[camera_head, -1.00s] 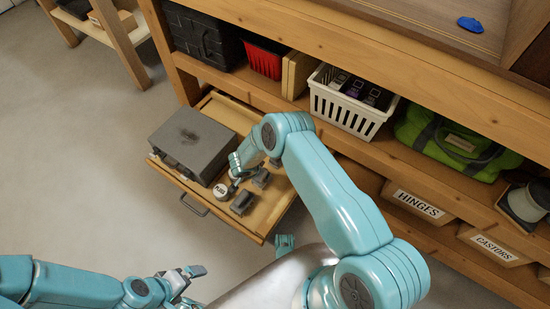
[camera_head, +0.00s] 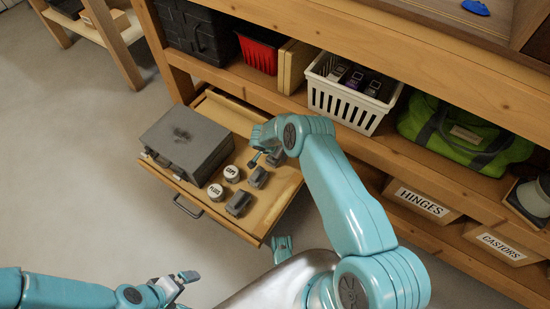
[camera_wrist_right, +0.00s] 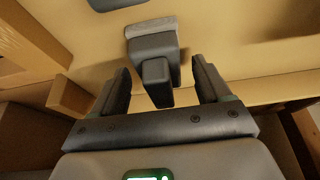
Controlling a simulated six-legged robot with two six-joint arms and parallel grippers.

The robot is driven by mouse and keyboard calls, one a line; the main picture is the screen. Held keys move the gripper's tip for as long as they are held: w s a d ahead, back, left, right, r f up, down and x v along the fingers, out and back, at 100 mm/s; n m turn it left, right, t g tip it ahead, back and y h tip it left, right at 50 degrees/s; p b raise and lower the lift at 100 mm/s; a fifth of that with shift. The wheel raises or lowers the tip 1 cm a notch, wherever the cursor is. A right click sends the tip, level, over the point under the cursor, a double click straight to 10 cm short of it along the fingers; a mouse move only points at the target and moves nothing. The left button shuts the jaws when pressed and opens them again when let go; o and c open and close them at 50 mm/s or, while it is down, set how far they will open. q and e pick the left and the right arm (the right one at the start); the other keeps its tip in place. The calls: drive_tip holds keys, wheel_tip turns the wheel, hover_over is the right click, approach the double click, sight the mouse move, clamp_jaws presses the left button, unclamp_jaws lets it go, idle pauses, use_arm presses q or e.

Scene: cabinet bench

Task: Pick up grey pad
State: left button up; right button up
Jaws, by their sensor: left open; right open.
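Three grey pads lie in a row in the open drawer: a near one (camera_head: 239,204), a middle one (camera_head: 258,177) and a far one (camera_head: 275,158), partly covered by my right gripper (camera_head: 258,157). In the right wrist view a grey pad (camera_wrist_right: 153,45) with a lighter strip along its far edge lies ahead. Its narrower block reaches between the two fingers of my right gripper (camera_wrist_right: 161,68), which are apart and not closed on it. My left gripper (camera_head: 187,277) is open and empty at the bottom left, over the floor, away from the drawer.
The pulled-out wooden drawer (camera_head: 259,222) also holds a grey case (camera_head: 186,143) and two round labelled tins, one (camera_head: 215,191) nearer and one (camera_head: 232,174) farther. The shelf above carries a white basket (camera_head: 345,103), a red bin (camera_head: 259,52) and a green bag (camera_head: 464,135).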

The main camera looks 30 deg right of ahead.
use_arm(q)
drive_tip(key=shift+r, duration=0.1)
use_arm(e)
drive_tip(key=c, duration=1.2)
drive_tip(key=shift+r, duration=0.15)
drive_tip(key=shift+r, duration=0.25)
wheel_tip(320, 180, up, 7)
drive_tip(key=p, duration=0.4)
drive_tip(key=shift+r, duration=0.1)
use_arm(q)
wheel_tip(320, 180, up, 6)
drive_tip(key=s+d+p, duration=0.1)
drive_tip(key=p, duration=0.2)
drive_tip(key=shift+s+d+r+m+g, duration=0.15)
drive_tip(key=shift+r+m+g, duration=0.05)
drive_tip(key=shift+m+g, duration=0.1)
use_arm(e)
drive_tip(key=s+a, duration=0.2)
drive_tip(key=s, duration=0.3)
drive_tip(key=s+a, duration=0.1)
drive_tip(key=s, duration=0.5)
drive_tip(key=s+a+f, duration=0.1)
drive_tip(key=s+a, duration=0.1)
drive_tip(key=s, duration=0.4)
drive_tip(key=shift+a, duration=0.35)
